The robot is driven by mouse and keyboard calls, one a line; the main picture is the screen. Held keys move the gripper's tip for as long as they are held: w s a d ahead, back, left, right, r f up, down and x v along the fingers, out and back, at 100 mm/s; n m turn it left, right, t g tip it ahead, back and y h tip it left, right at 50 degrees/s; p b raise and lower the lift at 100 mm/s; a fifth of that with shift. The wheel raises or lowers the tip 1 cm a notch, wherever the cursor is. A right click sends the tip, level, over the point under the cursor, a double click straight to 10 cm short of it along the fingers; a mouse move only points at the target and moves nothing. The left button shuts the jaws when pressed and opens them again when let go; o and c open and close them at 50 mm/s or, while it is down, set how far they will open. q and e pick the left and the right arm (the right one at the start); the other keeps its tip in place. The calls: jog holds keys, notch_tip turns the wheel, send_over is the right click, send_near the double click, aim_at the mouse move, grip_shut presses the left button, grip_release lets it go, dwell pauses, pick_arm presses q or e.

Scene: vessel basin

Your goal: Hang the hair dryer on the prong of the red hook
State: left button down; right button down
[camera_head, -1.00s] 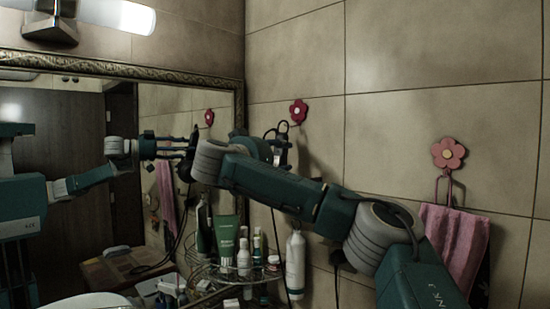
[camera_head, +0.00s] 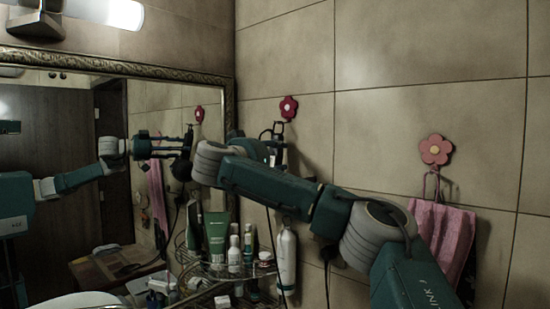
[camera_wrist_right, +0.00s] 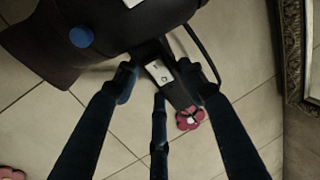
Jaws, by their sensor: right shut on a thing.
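The red hook is a flower on the tiled wall (camera_head: 288,107); it also shows in the right wrist view (camera_wrist_right: 189,119). My right gripper (camera_wrist_right: 163,85) is shut on the handle of the black hair dryer (camera_wrist_right: 95,30), which has a blue button. In the head view, my forearm and wrist mostly hide this gripper. Dark parts show just below the red flower; I cannot tell whether the dryer touches the prong. The mirror reflects the gripper with a black thing at its fingertips. My left gripper is not directly in view.
A pink flower hook (camera_head: 436,150) with a pink towel (camera_head: 440,235) is to the right. Below my forearm, a wire rack (camera_head: 215,273) holds a green tube (camera_head: 217,235) and several bottles. The framed mirror (camera_head: 228,100) is close on the left. The upper wall is clear.

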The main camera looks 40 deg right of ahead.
jog(key=c, duration=0.9)
grip_release()
jog(key=shift+c, duration=0.2)
jog(key=v, duration=1.2)
